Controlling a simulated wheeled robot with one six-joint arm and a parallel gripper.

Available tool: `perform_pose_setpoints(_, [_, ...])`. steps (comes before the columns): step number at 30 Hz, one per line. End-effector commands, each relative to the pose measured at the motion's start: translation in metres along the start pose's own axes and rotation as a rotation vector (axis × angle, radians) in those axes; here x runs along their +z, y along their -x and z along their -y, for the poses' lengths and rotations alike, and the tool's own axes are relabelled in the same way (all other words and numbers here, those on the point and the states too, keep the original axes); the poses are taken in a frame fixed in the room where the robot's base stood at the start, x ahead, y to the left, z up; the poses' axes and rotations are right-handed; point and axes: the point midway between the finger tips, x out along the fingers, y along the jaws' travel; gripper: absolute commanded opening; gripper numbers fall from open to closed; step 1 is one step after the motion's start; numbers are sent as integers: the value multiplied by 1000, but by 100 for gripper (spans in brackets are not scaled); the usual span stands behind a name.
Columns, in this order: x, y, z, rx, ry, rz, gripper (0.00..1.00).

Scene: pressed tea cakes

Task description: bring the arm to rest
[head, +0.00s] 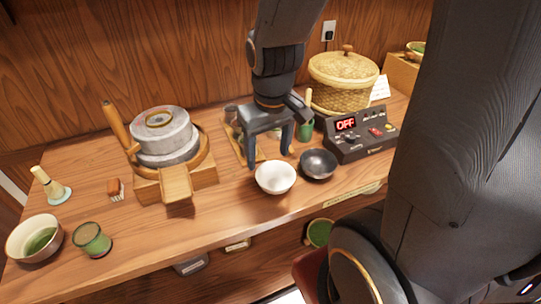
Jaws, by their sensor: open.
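My gripper (268,157) hangs from my dark arm, pointing down over the wooden worktop (230,215). Its two fingers are spread apart with nothing seen between them. The fingertips are just behind a white bowl (276,178) and left of a dark bowl (318,164). I cannot tell whether the fingers touch the white bowl or the worktop. Part of a wooden tray (239,151) and small items behind the gripper are hidden by it.
A stone mill (165,138) on a wooden base stands to the left. A control box (360,133) reading OFF and a lidded basket (342,80) stand to the right. The front middle is clear.

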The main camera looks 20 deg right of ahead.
Motion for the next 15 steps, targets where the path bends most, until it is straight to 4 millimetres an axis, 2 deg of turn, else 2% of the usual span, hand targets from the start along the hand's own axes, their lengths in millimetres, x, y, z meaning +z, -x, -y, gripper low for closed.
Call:
perform_pose_setpoints(5, [14,-2,2,1,-122,-11,62])
perform_pose_setpoints(15, [15,-5,2,1,-132,-9,62])
